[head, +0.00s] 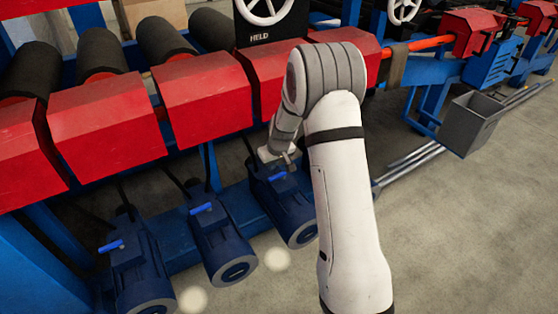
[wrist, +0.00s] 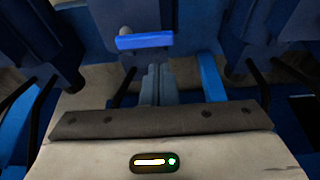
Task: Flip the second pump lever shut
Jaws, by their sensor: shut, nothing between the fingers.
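Three dark blue pumps with bright blue levers show low in the head view: left lever (head: 110,246), middle lever (head: 201,208) and right lever (head: 277,176). The pictures do not mark which pump is second. My gripper (head: 287,158) is just above the right pump (head: 290,210), close to its lever. In the wrist view a blue lever (wrist: 145,41) lies crosswise just beyond the fingertips of my gripper (wrist: 157,70). The fingers are together and empty. I cannot tell whether they touch the lever. My arm hides what is to its right.
Red housings (head: 205,95) and black rollers (head: 163,38) stand above the pumps. Black hoses run down between them. A grey bin (head: 472,122) and loose metal rods lie on the right. The concrete floor (head: 455,240) at front right is clear.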

